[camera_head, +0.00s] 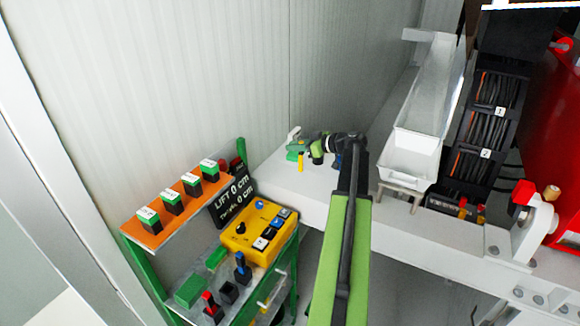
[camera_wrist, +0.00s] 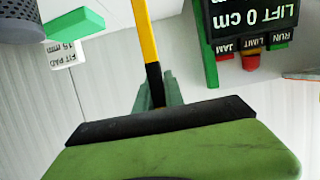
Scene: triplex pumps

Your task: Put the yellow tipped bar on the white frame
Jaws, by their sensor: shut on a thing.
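The yellow tipped bar (camera_wrist: 147,40) shows in the wrist view as a yellow length running from the top edge to a black part. That black part meets my gripper (camera_wrist: 165,92), whose dark green fingers are shut on it. The bar's far end is out of the wrist view. In the head view my gripper (camera_head: 318,149) is over the left end of the white frame (camera_head: 309,198), partly hidden by my arm. A small yellow upright piece (camera_head: 300,162) shows just left of it; I cannot tell whether it is the bar.
A green-framed stand at left holds an orange panel (camera_head: 150,228), a yellow control box (camera_head: 258,234) and a black LIFT display (camera_head: 233,201). A white trough (camera_head: 412,150) and black cable racks (camera_head: 489,125) stand to the right. A green piece (camera_head: 297,146) lies near my gripper.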

